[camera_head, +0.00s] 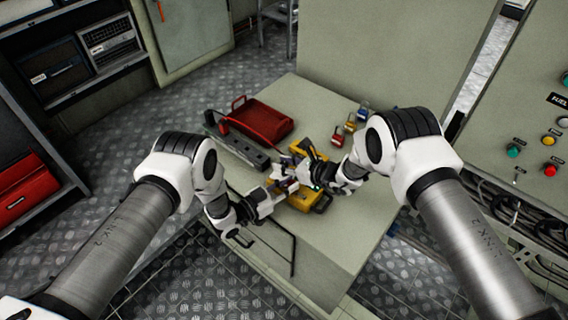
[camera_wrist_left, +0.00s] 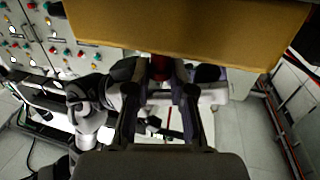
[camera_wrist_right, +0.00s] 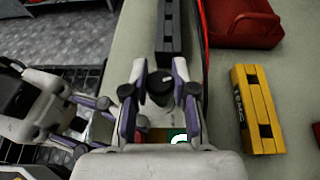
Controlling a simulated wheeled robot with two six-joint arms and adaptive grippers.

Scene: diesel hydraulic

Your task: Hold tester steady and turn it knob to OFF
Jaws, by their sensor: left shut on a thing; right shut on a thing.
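The yellow tester (camera_head: 322,204) lies on the bench. In the left wrist view its yellow body (camera_wrist_left: 190,25) fills the top. My left gripper (camera_head: 280,188) is shut on the tester at its left side; a red part (camera_wrist_left: 160,68) shows between the fingers. My right gripper (camera_head: 314,182) is over the tester's face, shut on its dark knob (camera_wrist_right: 160,84), which stands between the fingertips in the right wrist view. A green display (camera_wrist_right: 177,136) shows just below. The gripper and arms hide much of the face, and I cannot read the knob's setting.
A red case (camera_head: 262,120) and a grey power strip (camera_head: 238,150) lie on the bench (camera_head: 345,255). Another yellow block (camera_wrist_right: 255,110) lies right of my right gripper. Several small padlocks (camera_head: 350,124) stand further back. A control panel (camera_head: 535,110) is at right.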

